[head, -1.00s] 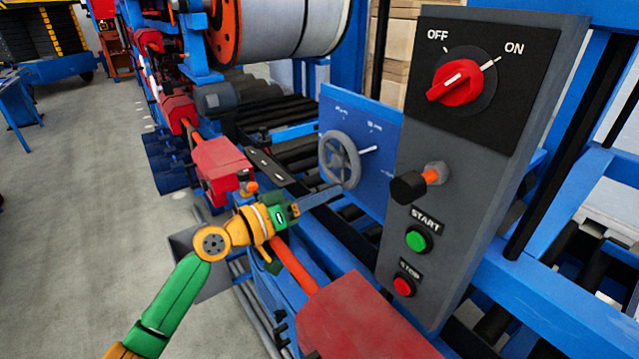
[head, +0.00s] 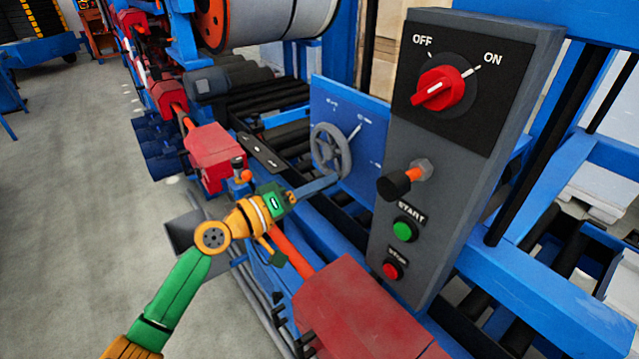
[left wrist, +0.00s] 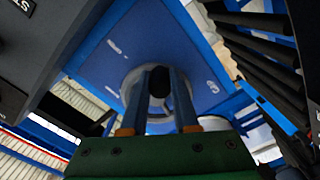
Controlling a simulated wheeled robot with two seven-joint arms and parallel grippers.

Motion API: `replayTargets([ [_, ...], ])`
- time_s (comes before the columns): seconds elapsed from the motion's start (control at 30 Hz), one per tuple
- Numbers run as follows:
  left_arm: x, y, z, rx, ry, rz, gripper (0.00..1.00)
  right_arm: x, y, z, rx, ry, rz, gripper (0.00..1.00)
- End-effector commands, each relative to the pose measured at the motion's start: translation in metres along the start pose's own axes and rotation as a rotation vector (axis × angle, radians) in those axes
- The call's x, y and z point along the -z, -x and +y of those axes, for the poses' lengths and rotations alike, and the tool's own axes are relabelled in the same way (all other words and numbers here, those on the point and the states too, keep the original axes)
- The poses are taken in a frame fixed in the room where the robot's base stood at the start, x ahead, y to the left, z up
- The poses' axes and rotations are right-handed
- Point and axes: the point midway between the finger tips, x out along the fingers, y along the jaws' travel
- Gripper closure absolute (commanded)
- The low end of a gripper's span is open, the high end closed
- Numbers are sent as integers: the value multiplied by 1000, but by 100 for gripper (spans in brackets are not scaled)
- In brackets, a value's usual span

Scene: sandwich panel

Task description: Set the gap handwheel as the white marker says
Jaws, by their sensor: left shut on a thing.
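The grey handwheel (head: 330,150) stands on a blue panel (head: 350,104) with small white markings. A white pointer line (head: 354,132) at the wheel's upper right points up and right, near the upper-right marking (head: 366,119). My left gripper (head: 334,181) reaches the wheel's lower edge from the lower left. In the left wrist view, its two fingers (left wrist: 165,95) stand either side of a dark handle (left wrist: 160,82) in front of the grey wheel, and it is shut on that handle. The markings are too small to read. My right gripper is not in view.
A grey control box (head: 440,150) stands close to the right of the wheel, with a red OFF/ON switch (head: 440,90), a black knob (head: 395,186) sticking out, and green and red buttons. Red housings (head: 365,315) and an orange shaft lie below the arm. The floor at left is clear.

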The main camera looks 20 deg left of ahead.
Motion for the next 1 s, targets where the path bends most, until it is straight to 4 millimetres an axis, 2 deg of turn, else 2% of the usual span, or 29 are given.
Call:
replayTargets([
  [0.13,3,0,2,-5,-3,8,100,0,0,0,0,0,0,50],
  [0.17,3,0,2,-5,-3,8,69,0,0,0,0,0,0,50],
  [0.27,3,0,2,-5,-3,7,42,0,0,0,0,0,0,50],
  [0.57,1,2,0,-2,-3,4,42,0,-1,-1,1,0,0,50],
  [0.67,-1,17,-4,1,-6,3,42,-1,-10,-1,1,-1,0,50],
  [0.83,-3,53,-4,1,-6,3,42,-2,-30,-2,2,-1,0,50],
  [1.0,-1,70,0,-2,-4,2,42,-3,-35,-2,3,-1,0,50],
])
